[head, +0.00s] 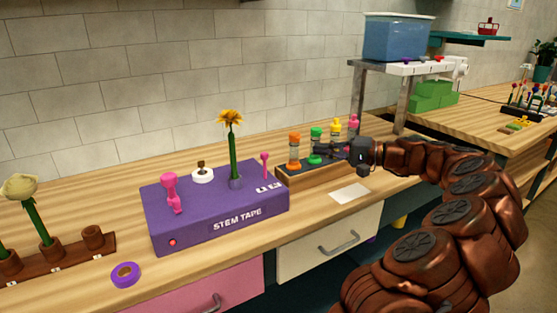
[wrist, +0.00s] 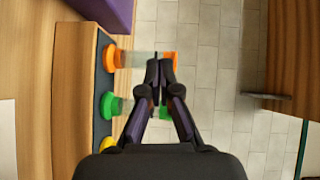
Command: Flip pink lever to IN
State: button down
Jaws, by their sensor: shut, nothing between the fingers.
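The purple stem tape box (head: 230,222) stands on the wooden counter; its corner shows at the top of the wrist view (wrist: 112,10). A thin pink lever (head: 264,163) stands near upright at the box's right end, beside small white markings too small to read. A larger pink handle (head: 171,190) rises from the box's left part. My gripper (head: 320,149) is shut and empty, to the right of the box and apart from the lever, near the vials. In the wrist view its fingertips (wrist: 159,68) meet; the lever is not seen there.
A wooden rack (head: 326,175) holds vials with orange (head: 294,138), green (head: 316,133), yellow and pink caps, close to my gripper. A yellow flower (head: 230,118) stands upright in the box. A purple tape ring (head: 125,274) lies in front of it. A white card (head: 349,193) lies right.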

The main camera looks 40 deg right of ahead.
aim_at(265, 167)
jog(key=shift+a, duration=0.1)
jog(key=p+x, duration=0.1)
jog(key=x, duration=0.9)
jog(key=shift+s+a+f, duration=0.1)
jog(key=shift+s+a, duration=0.15)
jog(key=shift+a, duration=0.35)
jog(key=shift+s+a, duration=0.25)
jog(key=shift+a, duration=0.35)
jog(key=shift+s+a+f, duration=0.1)
jog(key=shift+s+a, duration=0.15)
jog(key=shift+a, duration=0.35)
